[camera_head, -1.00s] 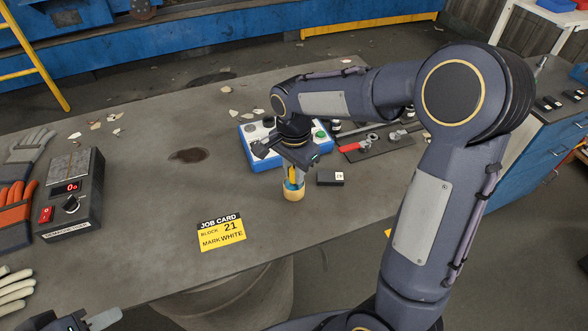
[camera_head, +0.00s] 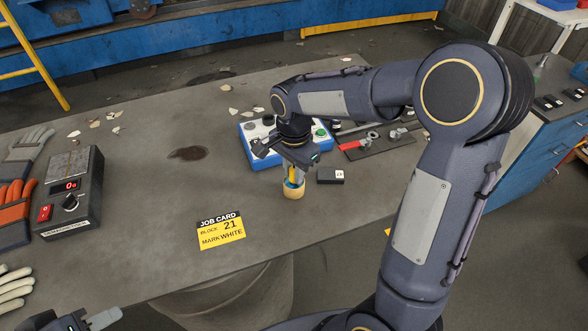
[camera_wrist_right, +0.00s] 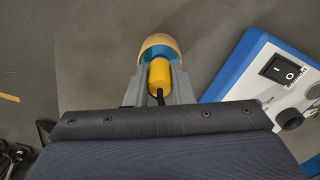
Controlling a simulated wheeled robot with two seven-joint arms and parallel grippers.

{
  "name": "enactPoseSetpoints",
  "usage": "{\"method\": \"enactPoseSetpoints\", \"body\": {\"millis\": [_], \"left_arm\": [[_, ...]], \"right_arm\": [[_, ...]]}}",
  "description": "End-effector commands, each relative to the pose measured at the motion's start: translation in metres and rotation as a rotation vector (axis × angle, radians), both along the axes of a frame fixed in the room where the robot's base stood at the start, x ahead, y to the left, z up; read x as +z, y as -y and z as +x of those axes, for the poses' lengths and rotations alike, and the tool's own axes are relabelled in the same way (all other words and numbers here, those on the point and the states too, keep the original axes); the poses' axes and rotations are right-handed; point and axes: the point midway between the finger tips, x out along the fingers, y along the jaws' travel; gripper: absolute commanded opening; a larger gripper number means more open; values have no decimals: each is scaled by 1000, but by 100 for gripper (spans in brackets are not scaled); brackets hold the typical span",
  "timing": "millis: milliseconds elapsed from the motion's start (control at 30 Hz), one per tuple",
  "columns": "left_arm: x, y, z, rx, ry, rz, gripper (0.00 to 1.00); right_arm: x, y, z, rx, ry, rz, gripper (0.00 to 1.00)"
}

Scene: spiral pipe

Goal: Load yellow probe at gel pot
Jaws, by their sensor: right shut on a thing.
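The yellow probe (camera_wrist_right: 159,75) is held between the fingers of my right gripper (camera_wrist_right: 158,85), with a dark cable at its rear. The gel pot (camera_head: 294,192) is a small tan cup on the table, with blue inside that shows in the right wrist view (camera_wrist_right: 158,45). The probe's tip is at the pot's mouth; I cannot tell how deep it reaches. My right gripper (camera_head: 294,172) points down over the pot in the head view. My left gripper (camera_head: 85,322) is only partly in view at the bottom left edge, away from the pot.
A blue-and-white instrument box (camera_head: 262,165) stands just behind the pot. A small black block (camera_head: 330,176) lies right of it. The job card (camera_head: 221,231) lies in front. A demagnetiser box (camera_head: 72,195) and gloves (camera_head: 14,210) are at left.

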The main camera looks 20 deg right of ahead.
Motion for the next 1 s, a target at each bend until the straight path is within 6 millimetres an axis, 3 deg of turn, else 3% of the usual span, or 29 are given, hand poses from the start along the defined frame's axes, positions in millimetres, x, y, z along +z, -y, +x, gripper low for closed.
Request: {"method": "enactPoseSetpoints", "body": {"millis": [567, 1000], "left_arm": [[1, 0, 0, 0, 0, 0, 36], [30, 0, 0, 0, 0, 0, 36]], "right_arm": [[0, 0, -1, 0, -4, -1, 0], [36, 0, 0, 0, 0, 0, 0]]}}
